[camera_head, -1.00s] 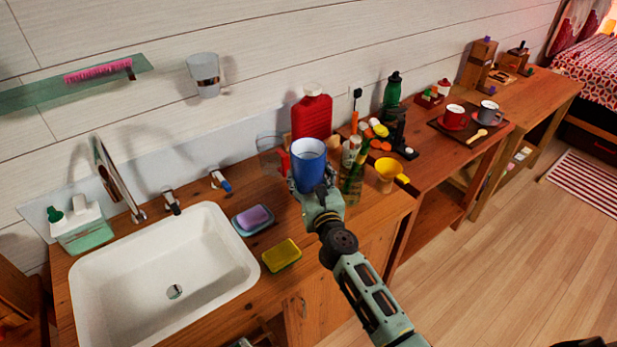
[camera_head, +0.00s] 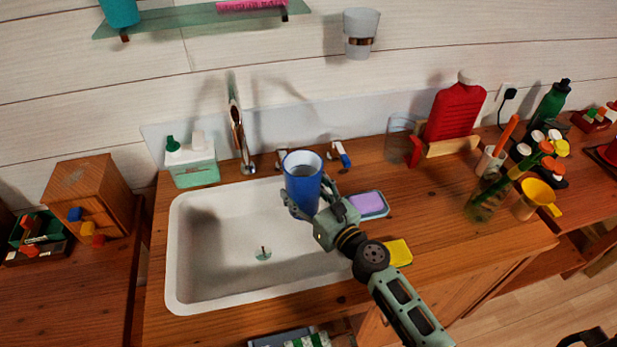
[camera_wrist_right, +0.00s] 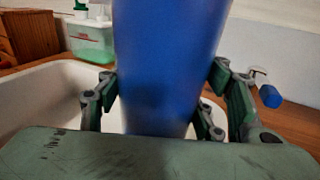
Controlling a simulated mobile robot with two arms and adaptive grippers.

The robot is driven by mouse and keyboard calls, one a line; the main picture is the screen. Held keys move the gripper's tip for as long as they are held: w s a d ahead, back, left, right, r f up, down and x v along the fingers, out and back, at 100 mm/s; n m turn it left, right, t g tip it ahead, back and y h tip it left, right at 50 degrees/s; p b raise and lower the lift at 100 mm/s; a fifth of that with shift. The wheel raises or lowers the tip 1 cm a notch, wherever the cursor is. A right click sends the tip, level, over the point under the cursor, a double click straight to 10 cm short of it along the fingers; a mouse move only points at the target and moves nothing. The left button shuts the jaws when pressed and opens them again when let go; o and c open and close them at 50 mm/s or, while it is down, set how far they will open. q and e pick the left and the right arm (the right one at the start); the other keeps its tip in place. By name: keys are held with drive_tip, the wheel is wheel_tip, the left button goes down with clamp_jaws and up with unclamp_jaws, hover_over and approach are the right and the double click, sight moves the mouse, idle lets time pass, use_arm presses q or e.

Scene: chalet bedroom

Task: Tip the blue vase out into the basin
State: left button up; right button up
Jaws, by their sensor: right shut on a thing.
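The blue vase (camera_head: 302,187) is a tall cup shape with a pale inside, upright with its open top facing up. My right gripper (camera_head: 306,208) is shut around it and holds it over the right part of the white basin (camera_head: 215,262). In the right wrist view the vase (camera_wrist_right: 165,70) fills the middle, between the fingers of the right gripper (camera_wrist_right: 163,108). What the vase holds cannot be made out. The basin's drain shows on its floor and the basin looks empty. My left gripper is not in view.
The tap (camera_head: 239,140) stands behind the basin. A soap dish (camera_head: 368,205) and a yellow sponge (camera_head: 398,252) lie right of it. A soap dispenser box (camera_head: 191,163) is at the back left. A red bottle (camera_head: 454,112) and a glass bottle (camera_head: 487,198) stand further right.

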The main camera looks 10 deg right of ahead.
drive_tip(key=shift+a+f+y, duration=0.1)
drive_tip(key=shift+a+y, duration=0.2)
drive_tip(key=shift+a, duration=0.45)
drive_tip(key=shift+d, duration=0.1)
